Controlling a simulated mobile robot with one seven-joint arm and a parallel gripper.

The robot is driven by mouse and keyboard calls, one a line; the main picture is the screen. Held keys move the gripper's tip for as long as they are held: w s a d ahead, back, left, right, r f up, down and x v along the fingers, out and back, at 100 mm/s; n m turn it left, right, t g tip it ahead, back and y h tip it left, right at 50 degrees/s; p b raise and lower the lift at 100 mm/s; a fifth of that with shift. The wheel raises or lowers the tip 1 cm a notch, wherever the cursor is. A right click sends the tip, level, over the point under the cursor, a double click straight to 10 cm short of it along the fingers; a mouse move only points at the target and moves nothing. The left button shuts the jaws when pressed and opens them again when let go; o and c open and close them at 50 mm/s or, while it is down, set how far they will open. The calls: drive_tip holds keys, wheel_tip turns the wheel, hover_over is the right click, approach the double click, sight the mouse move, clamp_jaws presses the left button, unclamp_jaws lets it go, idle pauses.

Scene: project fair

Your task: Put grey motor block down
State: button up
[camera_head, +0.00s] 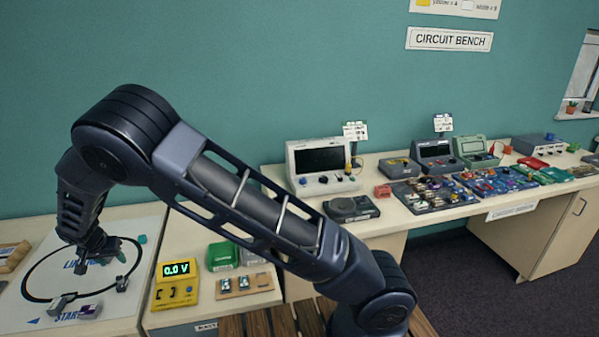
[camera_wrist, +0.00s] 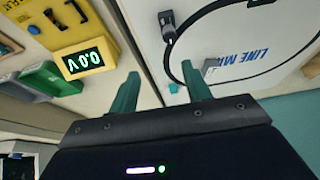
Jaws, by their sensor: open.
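In the head view my gripper (camera_head: 92,258) hangs low over the white line mat (camera_head: 35,318). A small grey and black block (camera_head: 122,283), which looks like the grey motor block, rests on the mat's right part near the black loop line. It also shows in the wrist view (camera_wrist: 168,26), apart from the fingers. Another small grey block (camera_wrist: 210,66) lies near the mat's lettering. I cannot tell for sure which is the motor block.
Another grey block (camera_head: 62,303) and a purple-and-white piece (camera_head: 90,309) lie at the mat's front. A small teal block (camera_wrist: 174,88) is close by.

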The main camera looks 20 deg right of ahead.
drive_tip(key=w+d+r+g, duration=0.1)
drive_tip(key=w+d+r, duration=0.3)
drive_tip(key=d+r, duration=0.45)
drive_tip(key=w+d+r+m, duration=0.1)
drive_tip(key=w+d+r, duration=0.3)
drive_tip(key=d, duration=0.8)
drive_tip(key=w+d+r+g, duration=0.1)
drive_tip(key=w+d+r, duration=0.2)
drive_tip(key=d+r, duration=0.6)
drive_tip(key=s+d+r+y, duration=0.15)
drive_tip(key=d+r, duration=0.25)
drive_tip(key=d, duration=0.6)
drive_tip(key=s+d+r, duration=0.3)
drive_tip(key=d+r, duration=0.1)
drive_tip(key=d, duration=0.6)
drive_tip(key=s+d+r+n+t+h, duration=0.1)
drive_tip(key=s+d+r+t, duration=0.1)
drive_tip(key=s+d, duration=1.7)
drive_tip(key=s, duration=0.3)
drive_tip(key=shift+d, duration=0.2)
